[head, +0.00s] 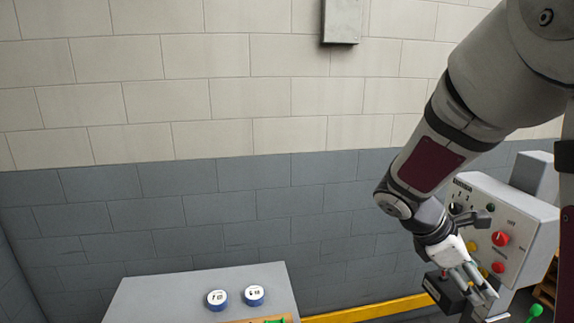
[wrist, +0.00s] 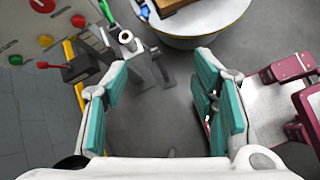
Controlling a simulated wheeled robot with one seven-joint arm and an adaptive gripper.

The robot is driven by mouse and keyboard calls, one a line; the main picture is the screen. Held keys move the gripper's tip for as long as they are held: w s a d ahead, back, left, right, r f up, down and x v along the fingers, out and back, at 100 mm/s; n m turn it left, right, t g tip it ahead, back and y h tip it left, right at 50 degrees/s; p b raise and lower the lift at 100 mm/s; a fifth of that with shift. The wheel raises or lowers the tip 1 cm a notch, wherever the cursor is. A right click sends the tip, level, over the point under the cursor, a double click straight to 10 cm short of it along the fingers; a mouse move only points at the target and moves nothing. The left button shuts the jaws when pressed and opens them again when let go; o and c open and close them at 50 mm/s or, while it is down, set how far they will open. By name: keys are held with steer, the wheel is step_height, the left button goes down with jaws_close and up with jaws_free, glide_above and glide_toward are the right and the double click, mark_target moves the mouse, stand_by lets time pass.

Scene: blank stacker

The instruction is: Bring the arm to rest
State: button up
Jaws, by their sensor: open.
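My arm reaches down from the upper right of the head view, in front of the wall and the control box. My gripper (head: 478,285) is at the lower right, overlapping the view of the control box (head: 513,218); the gap between them cannot be told. In the wrist view my gripper (wrist: 161,70) has its two teal-padded fingers spread wide.
A grey surface (head: 150,300) at the lower left carries two blue-and-white round pieces (head: 217,299) (head: 254,295). A red-knobbed lever unit (wrist: 82,68) and a round-topped stand (wrist: 205,38) show in the wrist view. A yellow rail (head: 370,309) runs along the wall.

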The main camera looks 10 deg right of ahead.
steer(key=s+a+r+m+t+y, duration=0.2)
steer(key=s+a+r+m+y, duration=0.1)
steer(key=a, duration=0.3)
steer(key=s+a+r+m+t+y, duration=0.2)
steer(key=s+a+r+m, duration=0.1)
steer(key=a+m, duration=0.3)
steer(key=s+a+r+m+t+y, duration=0.3)
steer(key=s+a+r+m, duration=0.1)
steer(key=a, duration=0.4)
steer(key=shift+s+y, duration=0.3)
steer(key=shift+s, duration=0.4)
steer(key=shift+a+r, duration=0.1)
